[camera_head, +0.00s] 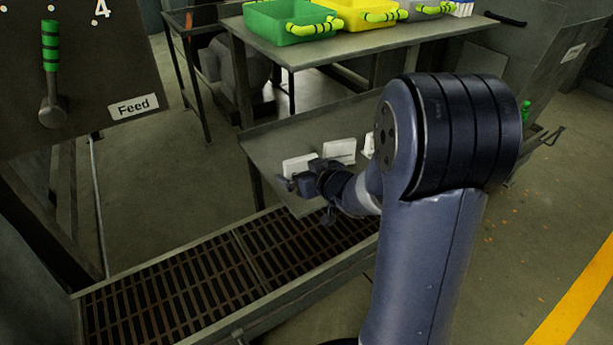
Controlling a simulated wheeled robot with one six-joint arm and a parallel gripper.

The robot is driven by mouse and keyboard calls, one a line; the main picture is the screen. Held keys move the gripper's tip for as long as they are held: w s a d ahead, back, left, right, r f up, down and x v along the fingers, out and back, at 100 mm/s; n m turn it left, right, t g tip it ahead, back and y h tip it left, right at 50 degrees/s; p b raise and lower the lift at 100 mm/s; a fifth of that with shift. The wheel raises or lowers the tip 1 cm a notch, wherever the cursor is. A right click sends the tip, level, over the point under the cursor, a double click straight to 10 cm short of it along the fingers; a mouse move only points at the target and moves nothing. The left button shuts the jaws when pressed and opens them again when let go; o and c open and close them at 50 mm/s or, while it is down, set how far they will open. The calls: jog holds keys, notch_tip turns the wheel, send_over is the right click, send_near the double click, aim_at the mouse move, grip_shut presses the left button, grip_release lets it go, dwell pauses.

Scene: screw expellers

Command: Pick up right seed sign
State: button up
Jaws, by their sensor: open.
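Several small white signs stand on the low grey tray table. The left sign (299,164) is at the table's left end, just behind my gripper. A second sign (340,151) stands to its right. A third white sign (368,145) is farther right, mostly hidden behind my arm. Any writing on the signs is too small to read. My gripper (284,183) is open at the table's near left end, pointing left, in front of the left sign. I cannot tell whether it touches that sign.
A higher table (350,47) behind holds a green bin (280,25), a yellow bin (352,12) and a grey bin. A floor grate (190,275) lies in front. A panel with a green-striped lever (51,60) and Feed label is at left. Machinery stands at right.

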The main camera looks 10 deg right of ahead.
jog(key=shift+w, duration=0.2)
jog(key=shift+c, duration=0.6)
jog(key=c, duration=0.8)
jog(key=shift+c, duration=0.2)
